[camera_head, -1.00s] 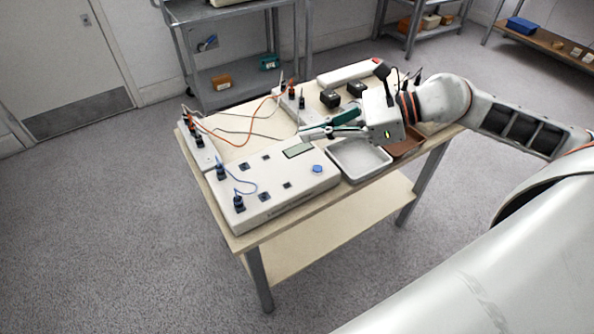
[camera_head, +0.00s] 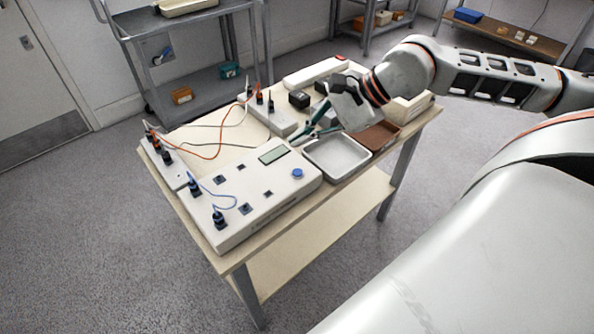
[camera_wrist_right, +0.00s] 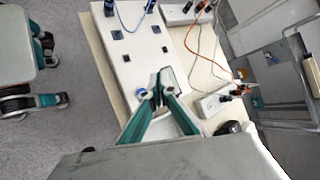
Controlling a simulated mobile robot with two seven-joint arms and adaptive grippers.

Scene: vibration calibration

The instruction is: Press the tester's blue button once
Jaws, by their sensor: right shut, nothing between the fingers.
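The tester (camera_head: 256,178) is a white box with a small display, several dark sockets and a blue cable plugged into its top. Its round blue button (camera_head: 297,173) sits near the right end of the top face. My right gripper (camera_head: 300,140) is shut and empty, with teal fingers near the display end of the tester, behind the button. In the right wrist view, the closed fingertips (camera_wrist_right: 161,84) appear just right of the blue button (camera_wrist_right: 141,93), which is partly hidden by a finger. Whether they touch the tester cannot be told. My left gripper is not seen.
A grey tray (camera_head: 338,155) and a brown tray (camera_head: 380,136) lie right of the tester. A white terminal block (camera_head: 272,119) with orange and dark leads, black blocks (camera_head: 299,99) and a long white bar (camera_head: 315,73) stand behind. A grey cart (camera_head: 190,62) stands beyond the table.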

